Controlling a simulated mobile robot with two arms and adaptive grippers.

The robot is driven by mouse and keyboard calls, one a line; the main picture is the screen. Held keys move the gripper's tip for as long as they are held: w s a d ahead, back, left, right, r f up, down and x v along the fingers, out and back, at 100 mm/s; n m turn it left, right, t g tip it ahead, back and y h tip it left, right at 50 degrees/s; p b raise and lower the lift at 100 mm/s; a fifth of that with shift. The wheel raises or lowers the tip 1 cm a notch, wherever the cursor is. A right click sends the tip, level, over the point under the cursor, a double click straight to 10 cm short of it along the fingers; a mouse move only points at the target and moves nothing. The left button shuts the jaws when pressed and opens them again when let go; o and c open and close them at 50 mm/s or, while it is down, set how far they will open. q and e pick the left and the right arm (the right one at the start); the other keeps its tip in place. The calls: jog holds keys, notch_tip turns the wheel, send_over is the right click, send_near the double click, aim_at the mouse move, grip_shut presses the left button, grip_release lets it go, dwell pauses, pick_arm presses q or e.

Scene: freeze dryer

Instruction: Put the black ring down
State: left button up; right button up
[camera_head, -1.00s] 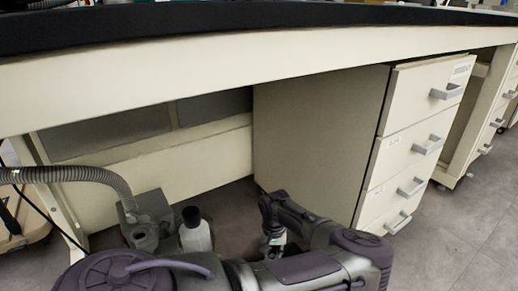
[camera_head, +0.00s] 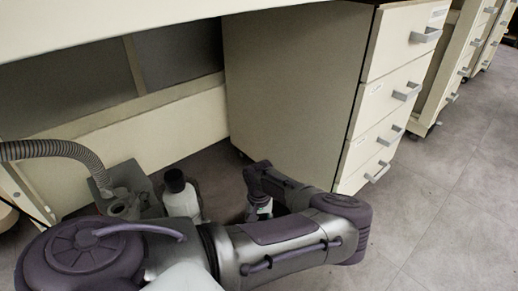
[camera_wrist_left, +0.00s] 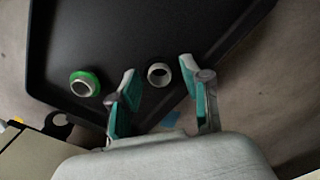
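My left gripper (camera_wrist_left: 158,70) is open in the left wrist view, its two teal-padded fingers apart with nothing between them. Beyond the fingertips, a small pale-rimmed ring with a dark centre (camera_wrist_left: 151,75) lies on a black tray (camera_wrist_left: 110,35). A green-rimmed ring (camera_wrist_left: 93,75) lies on the tray to its left. A black shape with a round pale opening (camera_wrist_left: 67,131) shows at the lower left; I cannot tell if it is the black ring. In the head view my left arm's gripper end is mostly hidden behind the forearm. My right gripper is not in view.
A white bottle with a black cap (camera_head: 181,203) and a grey device with a hose (camera_head: 125,200) stand behind my arm. Open floor (camera_head: 450,220) lies to the right.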

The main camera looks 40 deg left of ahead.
pick_arm(q)
notch_tip(320, 180, up, 12)
jog(key=p, duration=0.7)
jog(key=shift+r+p, duration=0.2)
jog(key=shift+p, duration=0.1)
